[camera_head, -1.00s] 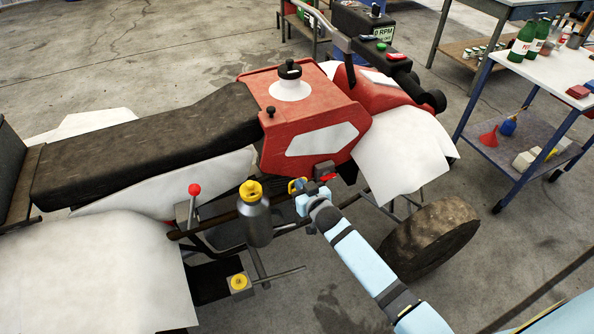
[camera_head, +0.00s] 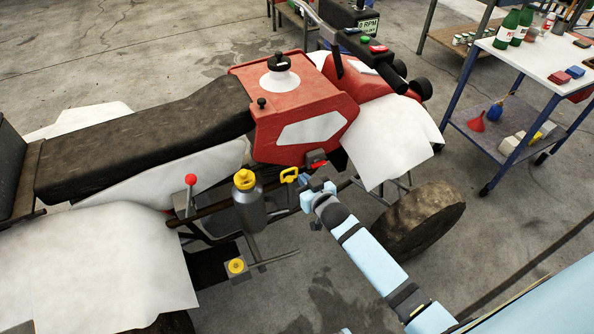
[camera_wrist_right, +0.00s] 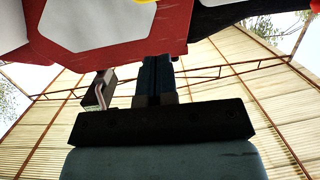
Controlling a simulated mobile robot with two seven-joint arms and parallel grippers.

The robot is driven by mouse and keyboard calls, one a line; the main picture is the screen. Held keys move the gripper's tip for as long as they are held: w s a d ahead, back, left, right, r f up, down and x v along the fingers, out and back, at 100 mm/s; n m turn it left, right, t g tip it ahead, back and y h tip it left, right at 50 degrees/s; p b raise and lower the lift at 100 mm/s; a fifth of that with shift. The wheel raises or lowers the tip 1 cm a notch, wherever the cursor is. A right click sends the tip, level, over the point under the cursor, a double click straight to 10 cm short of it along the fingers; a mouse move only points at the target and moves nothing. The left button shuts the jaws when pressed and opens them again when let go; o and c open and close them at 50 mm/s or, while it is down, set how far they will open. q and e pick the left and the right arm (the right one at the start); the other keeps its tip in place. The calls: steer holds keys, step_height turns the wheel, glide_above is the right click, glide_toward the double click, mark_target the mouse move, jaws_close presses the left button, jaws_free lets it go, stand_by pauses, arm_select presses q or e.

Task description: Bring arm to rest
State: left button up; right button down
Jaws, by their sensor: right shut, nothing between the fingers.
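My right gripper (camera_head: 305,189) is beside the quad bike, below its red body (camera_head: 310,105), close to a yellow handle (camera_head: 289,175). A small gap seems to show between the gripper and the handle. In the right wrist view the gripper's dark fingers (camera_wrist_right: 157,78) are together with nothing between them, and the red body (camera_wrist_right: 50,48) fills the top. My right arm reaches in from the lower right. My left gripper is out of view.
A grey bottle with a yellow cap (camera_head: 248,205) and a red-knobbed lever (camera_head: 191,181) are left of the gripper. The front wheel (camera_head: 425,220) is to its right. A blue-framed cart (camera_head: 545,65) stands at the upper right. Floor below the gripper is open.

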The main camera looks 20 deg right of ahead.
steer(key=s+a+f+n+g+y, duration=0.1)
steer(key=s+a+f+g, duration=0.15)
steer(key=s, duration=1.05)
steer(key=s+a+f+g+y, duration=0.1)
steer(key=s+a+g, duration=0.25)
steer(key=s, duration=0.95)
arm_select(q)
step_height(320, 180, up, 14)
steer(key=p, duration=1.5)
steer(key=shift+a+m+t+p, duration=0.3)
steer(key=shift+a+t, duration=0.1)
arm_select(e)
step_height(320, 180, up, 14)
steer(key=n+t, duration=0.1)
steer(key=shift+s+d, duration=0.2)
steer(key=shift+s, duration=0.25)
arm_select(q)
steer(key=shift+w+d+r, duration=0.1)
